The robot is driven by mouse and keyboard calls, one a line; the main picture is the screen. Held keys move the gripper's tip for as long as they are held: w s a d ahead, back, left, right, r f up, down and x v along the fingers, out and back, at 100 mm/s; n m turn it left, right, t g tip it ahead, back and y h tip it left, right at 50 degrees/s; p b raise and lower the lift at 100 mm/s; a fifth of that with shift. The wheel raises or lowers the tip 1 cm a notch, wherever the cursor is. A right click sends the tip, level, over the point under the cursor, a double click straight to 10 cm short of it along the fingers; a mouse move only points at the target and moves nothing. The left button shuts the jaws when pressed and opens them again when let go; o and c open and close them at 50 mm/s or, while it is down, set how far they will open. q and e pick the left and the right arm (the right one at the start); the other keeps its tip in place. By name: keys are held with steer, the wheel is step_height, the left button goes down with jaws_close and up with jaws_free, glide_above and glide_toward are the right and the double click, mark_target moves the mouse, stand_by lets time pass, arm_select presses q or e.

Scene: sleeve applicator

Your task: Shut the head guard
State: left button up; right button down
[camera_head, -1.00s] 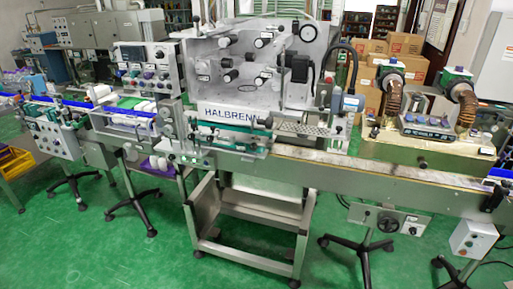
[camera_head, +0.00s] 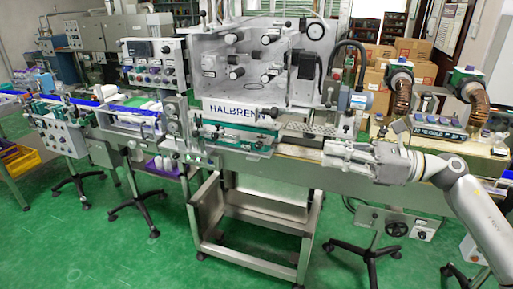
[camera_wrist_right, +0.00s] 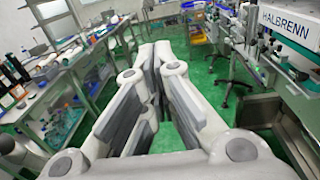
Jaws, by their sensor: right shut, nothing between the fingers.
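The sleeve applicator head carries a clear guard (camera_head: 255,75) above the HALBRENN nameplate (camera_head: 236,110). The guard's clear panels show rollers behind them; I cannot tell how far open it stands. My right gripper (camera_head: 332,158) reaches in from the right in the head view, in front of the conveyor, to the lower right of the guard and apart from it. It is shut and empty. In the right wrist view its fingers (camera_wrist_right: 160,52) point toward the aisle, with the HALBRENN nameplate (camera_wrist_right: 286,24) at the upper right. My left gripper is not in view.
A control panel (camera_head: 157,65) stands left of the head. The conveyor (camera_head: 285,170) runs along the front. Heater units with brown hoses (camera_head: 402,97) stand at the right, cardboard boxes (camera_head: 410,50) behind. The green floor in front is mostly clear.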

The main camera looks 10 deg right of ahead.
mark_target(259, 142)
steer(key=p+x, duration=0.2)
steer(key=x, duration=0.2)
steer(key=p+x, duration=0.3)
steer(key=x, duration=0.1)
steer(key=p+x, duration=0.2)
steer(key=x, duration=0.2)
steer(key=shift+a+r, duration=0.2)
steer(key=shift+r, duration=0.1)
steer(key=shift+w+a+f+p, duration=0.15)
steer(key=shift+w+a+p, duration=0.25)
steer(key=shift+a+p, duration=0.1)
steer(key=shift+a+f, duration=0.1)
steer(key=shift+a, duration=0.05)
steer(key=shift+w, duration=0.1)
